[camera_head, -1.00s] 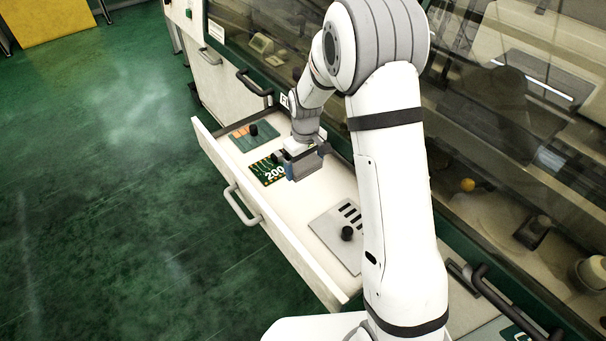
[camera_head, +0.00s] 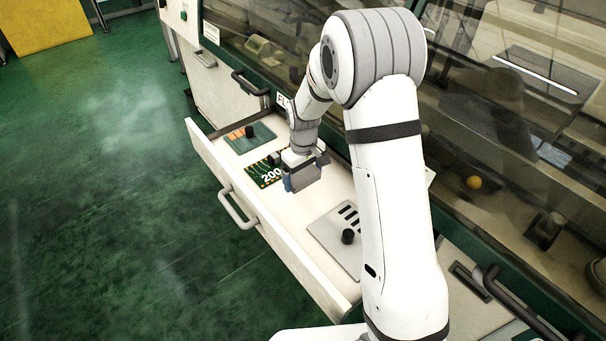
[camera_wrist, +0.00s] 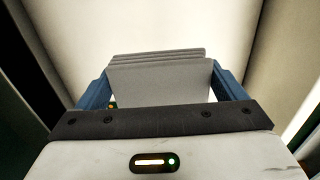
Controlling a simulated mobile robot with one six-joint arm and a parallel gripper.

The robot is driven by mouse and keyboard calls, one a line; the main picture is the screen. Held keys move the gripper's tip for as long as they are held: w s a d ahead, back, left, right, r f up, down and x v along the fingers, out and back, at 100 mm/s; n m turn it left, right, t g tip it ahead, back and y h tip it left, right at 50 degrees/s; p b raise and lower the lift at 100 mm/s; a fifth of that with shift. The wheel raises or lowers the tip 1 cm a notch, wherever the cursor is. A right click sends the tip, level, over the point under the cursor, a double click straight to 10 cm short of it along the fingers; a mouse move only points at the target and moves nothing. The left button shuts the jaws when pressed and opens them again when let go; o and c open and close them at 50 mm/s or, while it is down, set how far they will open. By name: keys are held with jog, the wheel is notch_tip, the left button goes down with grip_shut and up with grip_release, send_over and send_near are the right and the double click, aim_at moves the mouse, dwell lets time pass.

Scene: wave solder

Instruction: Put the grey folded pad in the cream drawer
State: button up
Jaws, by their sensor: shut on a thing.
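The grey folded pad (camera_wrist: 160,78) is between the two blue fingers of my gripper (camera_head: 303,182), which is shut on it. Its stacked layers show in the wrist view. The cream drawer (camera_head: 272,232) is pulled open. My gripper and the pad are over the drawer's middle, beside the green board marked 200. In the wrist view the pale drawer floor fills the background beyond the pad. I cannot tell whether the pad touches the floor.
In the drawer lie a green board (camera_head: 265,170) marked 200, a green and orange plate with a black knob (camera_head: 248,131) at the far end, and a grey slotted plate (camera_head: 333,238) with a black knob nearer. Glass machine panels rise on the right.

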aim_at(304, 197)
jog(key=shift+f+b, duration=1.95)
jog(key=shift+f, duration=1)
jog(key=shift+f+b, duration=0.35)
jog(key=shift+f, duration=0.15)
jog(key=o, duration=0.7)
jog(key=shift+r, duration=0.1)
jog(key=shift+r, duration=3.85)
